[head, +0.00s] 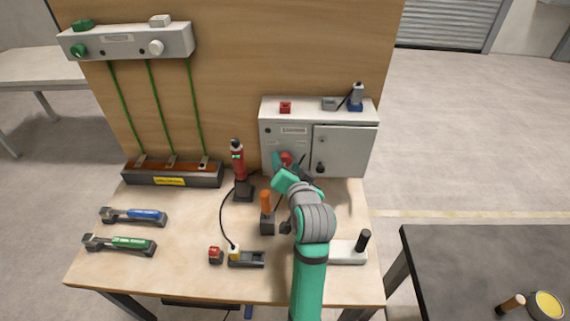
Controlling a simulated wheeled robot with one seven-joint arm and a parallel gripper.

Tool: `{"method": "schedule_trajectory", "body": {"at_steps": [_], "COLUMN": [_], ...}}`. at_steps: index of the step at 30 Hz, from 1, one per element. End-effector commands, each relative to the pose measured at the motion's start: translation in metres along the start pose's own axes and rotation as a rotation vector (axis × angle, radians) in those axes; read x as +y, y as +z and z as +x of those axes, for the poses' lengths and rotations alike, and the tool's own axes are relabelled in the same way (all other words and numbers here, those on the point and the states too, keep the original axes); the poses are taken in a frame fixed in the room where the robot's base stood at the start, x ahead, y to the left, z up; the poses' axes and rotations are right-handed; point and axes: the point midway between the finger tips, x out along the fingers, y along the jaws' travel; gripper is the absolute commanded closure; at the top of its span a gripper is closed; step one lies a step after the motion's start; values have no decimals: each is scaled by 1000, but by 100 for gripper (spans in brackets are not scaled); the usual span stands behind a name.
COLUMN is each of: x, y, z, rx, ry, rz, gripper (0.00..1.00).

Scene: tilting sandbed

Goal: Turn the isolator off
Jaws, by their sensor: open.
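A grey cabinet (345,146) stands at the back right of the workbench, against the wooden board. A red rotary knob (287,159), which looks like the isolator handle, is low on the left part of its front. My gripper (290,169) is right in front of this knob and partly covers it. The gripper is open. I cannot tell whether its fingers are around the knob or touching it. The knob's exact angle is hidden. A black knob (320,168) is on the cabinet door to the right.
A red button (285,107) and a blue-based plug (355,101) are on the cabinet's top. A red device (238,165) and an orange-handled tool (266,202) stand left of my arm. Two torque wrenches (120,244) lie at the left.

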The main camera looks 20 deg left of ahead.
Motion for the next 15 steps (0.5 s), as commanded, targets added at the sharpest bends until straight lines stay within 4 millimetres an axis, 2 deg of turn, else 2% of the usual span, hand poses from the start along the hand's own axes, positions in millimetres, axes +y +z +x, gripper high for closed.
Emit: {"method": "schedule_trajectory", "body": {"at_steps": [10, 11, 15], "x": [1, 1, 1], "y": [-1, -1, -1], "z": [4, 4, 4], "rx": [2, 2, 2], "ry": [1, 1, 1], "rz": [0, 0, 0], "gripper": [50, 54, 88]}}
